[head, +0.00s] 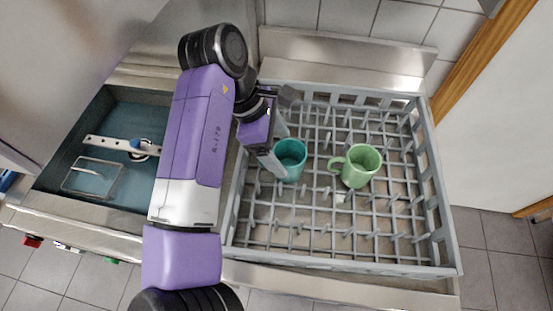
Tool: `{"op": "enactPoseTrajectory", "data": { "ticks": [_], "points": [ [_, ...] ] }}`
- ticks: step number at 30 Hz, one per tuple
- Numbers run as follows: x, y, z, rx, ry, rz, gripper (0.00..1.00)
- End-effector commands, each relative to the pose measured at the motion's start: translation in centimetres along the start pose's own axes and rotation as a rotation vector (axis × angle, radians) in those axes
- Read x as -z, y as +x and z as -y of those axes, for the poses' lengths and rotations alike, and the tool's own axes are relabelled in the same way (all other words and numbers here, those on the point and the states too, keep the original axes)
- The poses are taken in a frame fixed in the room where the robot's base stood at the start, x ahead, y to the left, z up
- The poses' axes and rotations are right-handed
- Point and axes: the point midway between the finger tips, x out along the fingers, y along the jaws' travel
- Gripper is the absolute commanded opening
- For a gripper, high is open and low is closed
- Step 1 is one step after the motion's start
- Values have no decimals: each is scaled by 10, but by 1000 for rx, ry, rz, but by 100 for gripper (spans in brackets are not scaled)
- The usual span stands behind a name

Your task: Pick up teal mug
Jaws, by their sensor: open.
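The teal mug (291,160) stands in the grey dish rack, left of its middle, with its open top facing up. No handle of it can be made out. A light green mug (361,166) stands to its right in the same rack, its handle towards the left. My gripper (276,150) is at the left side of the teal mug, its fingers pointing down. One finger shows in front of the mug's left edge and the other is partly hidden behind it. The jaws are open; whether they touch the mug cannot be told.
The grey dish rack (437,222) with many upright prongs sits on a steel counter (330,283). A sunken sink basin (62,152) with a metal bar and wire frame lies at the left. A wall (340,18) stands behind the rack.

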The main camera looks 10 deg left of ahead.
Motion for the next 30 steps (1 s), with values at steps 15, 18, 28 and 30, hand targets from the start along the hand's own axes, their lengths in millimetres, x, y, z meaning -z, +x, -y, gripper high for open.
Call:
{"op": "enactPoseTrajectory", "data": {
  "ticks": [15,18,28,30],
  "points": [
    [-4,57,-4,-3,-3,-1,78],
    [-4,59,-4,-4,-2,-1,78],
    [-4,58,-4,-4,-2,-1,41],
    [-4,58,-4,-4,-2,-1,27]
  ]
}}
